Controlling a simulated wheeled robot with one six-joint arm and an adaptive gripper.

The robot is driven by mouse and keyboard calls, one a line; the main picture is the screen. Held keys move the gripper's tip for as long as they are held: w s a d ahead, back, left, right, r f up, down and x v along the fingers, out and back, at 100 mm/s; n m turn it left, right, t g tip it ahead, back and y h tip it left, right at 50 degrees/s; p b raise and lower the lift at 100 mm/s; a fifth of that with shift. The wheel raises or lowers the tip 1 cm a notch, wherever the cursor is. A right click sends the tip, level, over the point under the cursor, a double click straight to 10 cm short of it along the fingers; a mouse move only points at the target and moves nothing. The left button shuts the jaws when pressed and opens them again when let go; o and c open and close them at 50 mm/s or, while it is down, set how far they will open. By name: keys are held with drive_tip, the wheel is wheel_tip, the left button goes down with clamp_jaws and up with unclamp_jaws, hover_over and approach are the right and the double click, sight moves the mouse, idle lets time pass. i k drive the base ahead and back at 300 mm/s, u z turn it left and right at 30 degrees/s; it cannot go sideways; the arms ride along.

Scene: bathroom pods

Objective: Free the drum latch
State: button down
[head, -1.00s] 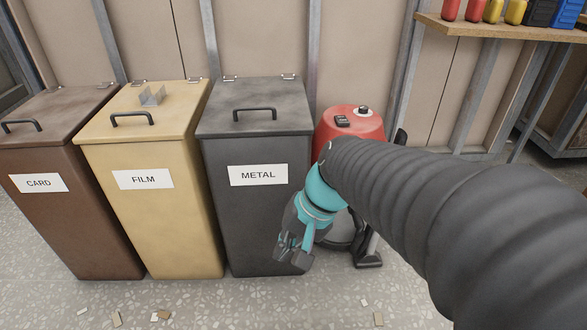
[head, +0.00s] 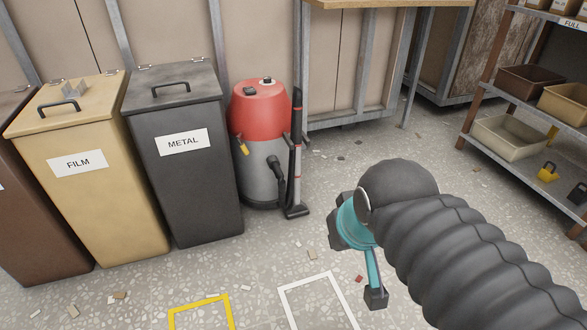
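The drum vacuum (head: 262,165) stands upright on the floor right of the METAL bin, with a red top and a grey lower drum. A small yellow latch (head: 243,147) sits on the drum's front left, near the lower edge of the red part. My gripper (head: 370,275) is at the lower middle of the head view, right of the drum and nearer to me, clear of it. Its teal and dark parts show, but my arm hides much of it. I cannot tell whether its fingers are open or shut.
FILM (head: 90,165) and METAL (head: 185,155) bins stand left of the drum. A black upright pole (head: 295,150) is at its right side. Yellow (head: 200,305) and white (head: 318,290) floor outlines lie in front. A shelf (head: 520,110) with trays stands right. Open floor lies between.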

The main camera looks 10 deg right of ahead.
sight(243, 147)
drive_tip(key=u, duration=0.7)
drive_tip(key=i, duration=0.4)
drive_tip(key=u, duration=0.05)
